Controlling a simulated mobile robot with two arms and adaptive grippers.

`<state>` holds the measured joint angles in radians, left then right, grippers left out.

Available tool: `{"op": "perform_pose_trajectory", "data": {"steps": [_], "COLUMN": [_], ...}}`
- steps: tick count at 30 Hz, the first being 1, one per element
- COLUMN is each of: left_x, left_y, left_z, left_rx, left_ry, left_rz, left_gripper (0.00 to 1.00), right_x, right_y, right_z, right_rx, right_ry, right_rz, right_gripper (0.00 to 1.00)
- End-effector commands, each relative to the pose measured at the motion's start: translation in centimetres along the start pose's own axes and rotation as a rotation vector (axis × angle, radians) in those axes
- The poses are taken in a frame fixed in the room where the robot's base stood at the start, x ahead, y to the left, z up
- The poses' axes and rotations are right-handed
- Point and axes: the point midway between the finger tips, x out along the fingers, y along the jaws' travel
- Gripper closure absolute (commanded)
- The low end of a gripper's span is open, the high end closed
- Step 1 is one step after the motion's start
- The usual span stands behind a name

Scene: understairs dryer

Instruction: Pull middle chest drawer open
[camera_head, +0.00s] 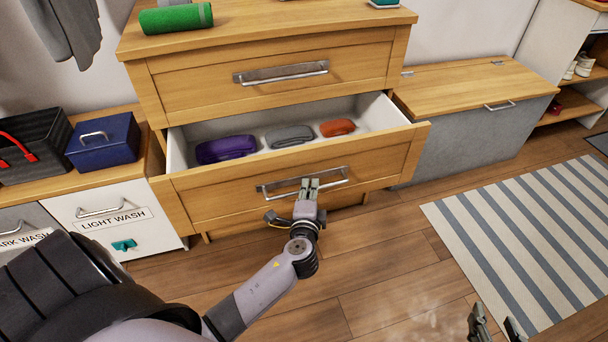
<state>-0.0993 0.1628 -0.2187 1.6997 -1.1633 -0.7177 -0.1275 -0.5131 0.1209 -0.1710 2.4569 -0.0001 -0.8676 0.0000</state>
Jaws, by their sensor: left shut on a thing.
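The wooden chest (200,65) stands at the centre. Its middle drawer (215,200) is pulled out, showing a pale inside with a purple bundle (227,148), a grey bundle (289,136) and an orange bundle (338,127). My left gripper (309,185) is shut on the metal bar handle (275,188) of this drawer. The top drawer (200,88) above is closed, with its own handle (281,73). My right gripper (495,328) shows only partly at the bottom right edge, its two fingers apart and nothing visible between them.
A green roll (176,18) lies on the chest top. On the left are a blue box (103,141), a dark basket (35,150) and a LIGHT WASH drawer (110,223). A lidded bench (470,120) stands right. A striped rug (510,225) lies on the open floor.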

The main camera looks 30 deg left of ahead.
Motion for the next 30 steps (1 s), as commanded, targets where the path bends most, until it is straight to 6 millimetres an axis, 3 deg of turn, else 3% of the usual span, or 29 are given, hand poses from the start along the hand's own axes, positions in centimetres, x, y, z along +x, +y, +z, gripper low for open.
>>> {"op": "perform_pose_trajectory", "data": {"steps": [3, 9, 24, 25, 30], "left_x": [-1.9, -3.7, -4.3, -4.3, -4.2], "left_y": [0.7, 1.0, 1.0, 1.0, 1.0], "left_z": [-0.8, -1.5, -1.7, -1.7, -1.7], "left_rx": [0.001, 0.002, 0.002, 0.002, 0.001], "left_ry": [0.0, 0.0, -0.001, -0.001, -0.001], "left_rz": [0.005, 0.004, 0.002, 0.002, 0.002], "left_gripper": [1.0, 1.0, 1.0, 0.9, 0.82], "right_x": [0.1, 0.1, 0.2, 0.2, 0.2], "right_y": [0.0, -0.2, -0.4, -0.4, -0.3], "right_z": [-0.2, -1.0, -1.6, -1.6, -1.5], "right_rx": [0.002, 0.009, 0.011, 0.011, 0.006], "right_ry": [0.016, 0.051, 0.073, 0.073, 0.071], "right_rz": [0.0, -0.003, -0.006, -0.006, -0.005], "right_gripper": [0.6, 0.6, 0.6, 0.6, 0.6]}}
